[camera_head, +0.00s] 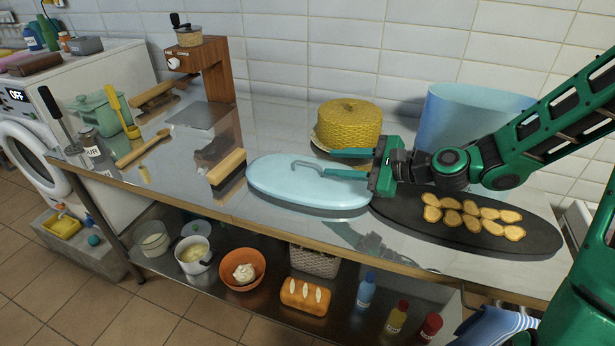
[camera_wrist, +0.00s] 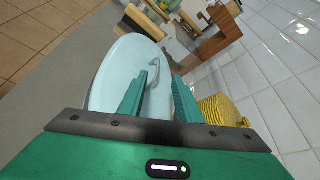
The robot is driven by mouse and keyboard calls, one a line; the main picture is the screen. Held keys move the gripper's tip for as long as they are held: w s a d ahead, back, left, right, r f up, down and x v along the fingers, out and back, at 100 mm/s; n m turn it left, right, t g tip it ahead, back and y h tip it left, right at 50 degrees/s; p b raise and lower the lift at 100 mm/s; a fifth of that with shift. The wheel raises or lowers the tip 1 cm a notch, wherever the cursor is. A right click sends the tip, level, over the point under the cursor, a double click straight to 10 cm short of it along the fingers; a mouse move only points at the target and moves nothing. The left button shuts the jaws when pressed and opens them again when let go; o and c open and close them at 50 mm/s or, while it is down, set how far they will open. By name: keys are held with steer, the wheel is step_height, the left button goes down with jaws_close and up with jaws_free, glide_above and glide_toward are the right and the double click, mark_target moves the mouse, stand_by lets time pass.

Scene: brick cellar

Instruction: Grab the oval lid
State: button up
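The oval lid (camera_head: 275,190) is pale blue with a thin grey bent handle (camera_head: 306,164). It lies flat on the metal counter, left of the dark griddle. My gripper (camera_head: 328,163) reaches in from the right, over the lid's right part, with its two green fingers apart. In the wrist view, the lid (camera_wrist: 112,72) is ahead and to the left. The handle (camera_wrist: 178,68) shows between and beyond the fingers (camera_wrist: 164,80). Nothing is clamped between them. I cannot tell whether a finger touches the handle or lid.
A dark oval griddle (camera_head: 400,208) with several round cakes lies right of the lid. A yellow woven basket (camera_head: 349,124) and a tall pale blue vessel (camera_head: 470,115) stand behind. A wooden-handled block (camera_head: 228,167) and a brown coffee machine (camera_head: 216,75) are left.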

mark_target(312, 163)
steer(key=x, duration=0.2)
steer(key=shift+w+a+f, duration=0.15)
steer(key=shift+w+a, duration=0.05)
steer(key=shift+a, duration=0.15)
steer(key=shift+s+x, duration=0.2)
steer(key=shift+x, duration=2.4)
steer(key=shift+a+f, duration=0.1)
jaws_close()
